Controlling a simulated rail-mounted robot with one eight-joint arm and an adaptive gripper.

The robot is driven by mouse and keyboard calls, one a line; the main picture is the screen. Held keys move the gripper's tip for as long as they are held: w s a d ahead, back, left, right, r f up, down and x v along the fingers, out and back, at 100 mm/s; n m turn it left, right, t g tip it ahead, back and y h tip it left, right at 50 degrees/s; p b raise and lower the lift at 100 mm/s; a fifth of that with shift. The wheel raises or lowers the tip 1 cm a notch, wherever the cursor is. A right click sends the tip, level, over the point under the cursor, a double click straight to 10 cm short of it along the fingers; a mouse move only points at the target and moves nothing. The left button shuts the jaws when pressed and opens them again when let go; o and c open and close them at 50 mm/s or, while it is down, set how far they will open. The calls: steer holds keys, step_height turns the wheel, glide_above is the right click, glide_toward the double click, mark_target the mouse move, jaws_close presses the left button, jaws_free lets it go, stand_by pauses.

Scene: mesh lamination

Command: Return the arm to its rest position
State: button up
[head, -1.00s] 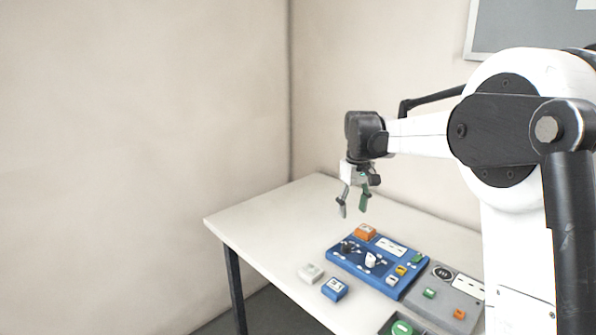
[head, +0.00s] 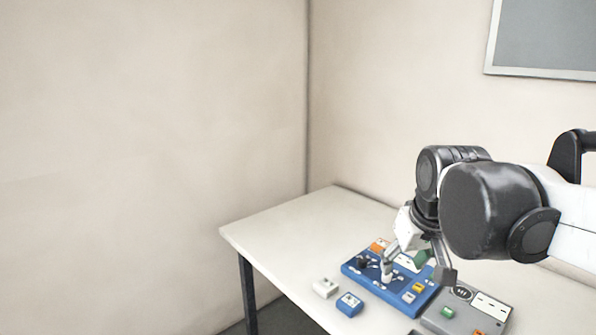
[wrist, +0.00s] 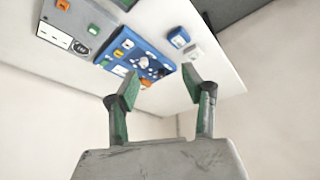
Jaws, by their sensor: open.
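My gripper (head: 416,262) is open and empty. In the head view it hangs in front of the blue panel and hides part of it; I cannot tell its exact height above the table. In the wrist view the two green-padded fingers (wrist: 161,90) stand wide apart with nothing between them, and the table (wrist: 222,82) appears beyond them, upside down. My arm reaches in from the right side of the head view, its dark joint covering part of the table's far side.
The blue panel (head: 353,268) with knobs and small blocks lies on the white table (head: 290,228). A grey panel (head: 482,322) is to its right. A white block (head: 325,288) and a blue block (head: 349,304) lie in front. The table's left part is clear.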

steer(key=s+f+m+t, duration=0.1)
steer(key=s+f, duration=0.5)
steer(key=s, duration=0.7)
steer(key=shift+f+m+t, duration=0.3)
steer(key=shift+f+t, duration=0.1)
steer(key=shift+t, duration=0.3)
steer(key=shift+c, duration=0.3)
